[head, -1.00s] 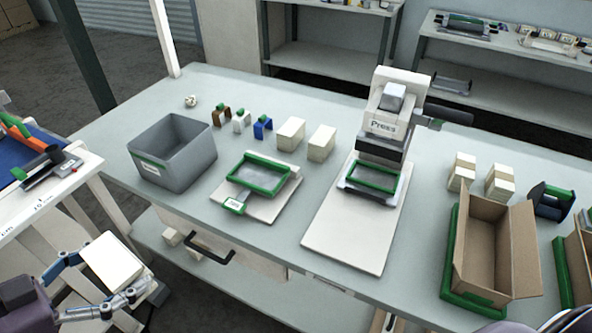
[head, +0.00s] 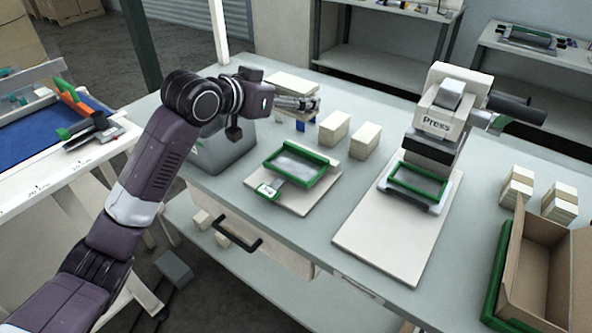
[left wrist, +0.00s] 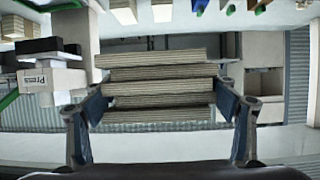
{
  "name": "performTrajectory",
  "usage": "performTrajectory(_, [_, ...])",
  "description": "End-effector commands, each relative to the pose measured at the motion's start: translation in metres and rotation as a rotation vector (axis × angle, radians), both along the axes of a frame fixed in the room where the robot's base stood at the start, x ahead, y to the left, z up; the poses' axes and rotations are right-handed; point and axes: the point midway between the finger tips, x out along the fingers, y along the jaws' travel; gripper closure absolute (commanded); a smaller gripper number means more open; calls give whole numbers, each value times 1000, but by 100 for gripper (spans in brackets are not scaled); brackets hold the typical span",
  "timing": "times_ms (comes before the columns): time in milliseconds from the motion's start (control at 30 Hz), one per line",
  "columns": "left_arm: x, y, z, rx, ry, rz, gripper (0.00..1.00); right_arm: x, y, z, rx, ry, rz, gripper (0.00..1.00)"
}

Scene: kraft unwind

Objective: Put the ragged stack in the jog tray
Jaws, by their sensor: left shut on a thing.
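The ragged stack (head: 292,86) is a pale block of sheets held above the far left part of the bench. My left gripper (head: 298,103) is shut on it. In the left wrist view the ragged stack (left wrist: 155,88) shows uneven, stepped layers between the two blue fingers of my left gripper (left wrist: 160,112). The jog tray (head: 322,181), with a green rim and grey floor on a pale base, sits on the bench below and in front of the stack, apart from it. My right gripper is out of view.
A grey bin (head: 227,158) stands left of the tray, partly behind my left arm. Two pale stacks (head: 334,127) (head: 366,140) stand behind the tray. The press (head: 436,125) is to its right, and an open cardboard box (head: 540,265) is at far right.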

Motion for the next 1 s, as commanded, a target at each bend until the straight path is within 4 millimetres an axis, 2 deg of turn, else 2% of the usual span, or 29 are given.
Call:
performTrajectory(100, [8,-9,13,0,-3,18,48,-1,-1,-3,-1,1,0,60])
performTrajectory(233, [11,-12,5,0,5,26,48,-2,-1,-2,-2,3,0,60])
performTrajectory(700, [10,-11,-112,0,6,25,48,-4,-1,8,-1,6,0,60])
performTrajectory(800, [10,-11,-129,-2,3,26,48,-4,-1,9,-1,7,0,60])
performTrajectory(1000, [10,-11,-146,0,3,25,48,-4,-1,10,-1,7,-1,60])
